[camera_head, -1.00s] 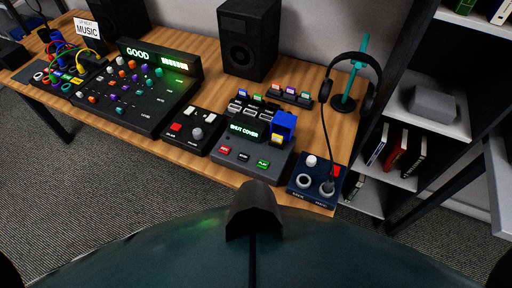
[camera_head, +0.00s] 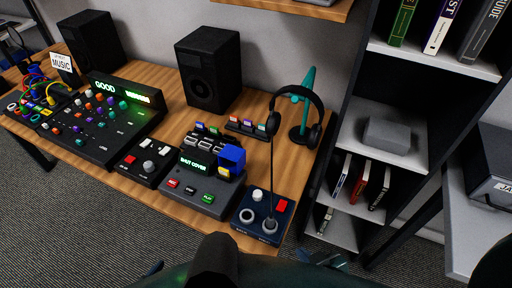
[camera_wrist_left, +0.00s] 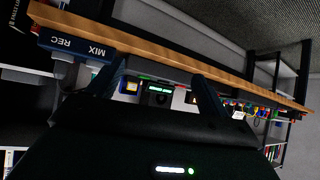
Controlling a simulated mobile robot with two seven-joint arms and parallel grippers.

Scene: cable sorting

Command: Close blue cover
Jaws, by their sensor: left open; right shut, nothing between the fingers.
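The blue cover (camera_head: 232,158) stands raised at the right back corner of a grey deck (camera_head: 190,190), with a yellow part (camera_head: 224,172) below it. The deck's small screen (camera_head: 194,164) reads "SHUT COVER". In the left wrist view the deck's lit screen (camera_wrist_left: 160,88) shows between my fingers, far off. My left gripper (camera_wrist_left: 160,84) is open and empty there, apart from the deck. My right gripper (camera_head: 325,260) shows at the bottom of the head view, shut and empty, in front of the table and right of the deck.
A mixer (camera_head: 95,130) and a small black box (camera_head: 146,160) lie left. A shelf (camera_head: 375,140) stands right.

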